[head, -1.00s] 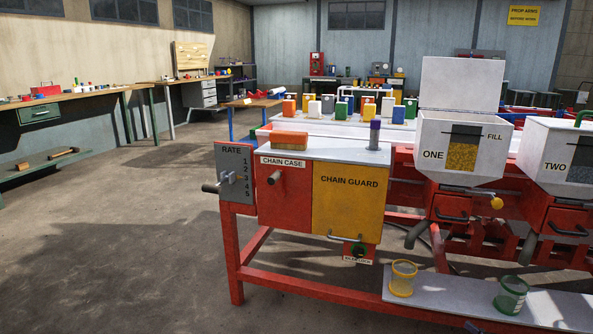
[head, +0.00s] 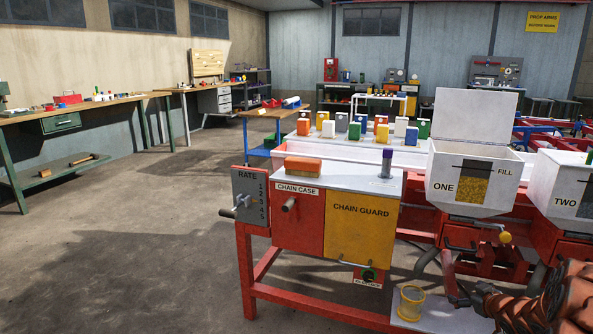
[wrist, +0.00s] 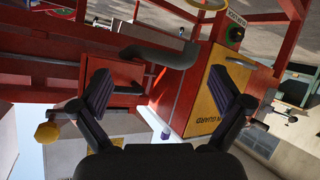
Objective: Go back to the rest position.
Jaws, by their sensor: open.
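My gripper (wrist: 158,92) is open and empty in the wrist view, its two dark fingers spread wide. The wrist view is turned over, with the yellow chain guard (wrist: 208,108) beyond the right finger and red machine frame between the fingers. In the head view my arm, copper-coloured, comes in at the lower right, in front of the planter's lower frame. The planter shows the chain guard (head: 360,228), the red chain case (head: 297,222) and the white hopper one (head: 468,182) with its lid up. No rest position is marked in view.
An orange brush-like block (head: 304,167) and a purple-topped cylinder (head: 386,163) stand on the planter top. A yellow pot (head: 411,302) is on the low shelf, close left of my arm. Workbenches (head: 75,112) line the left wall. Open floor lies left of the planter.

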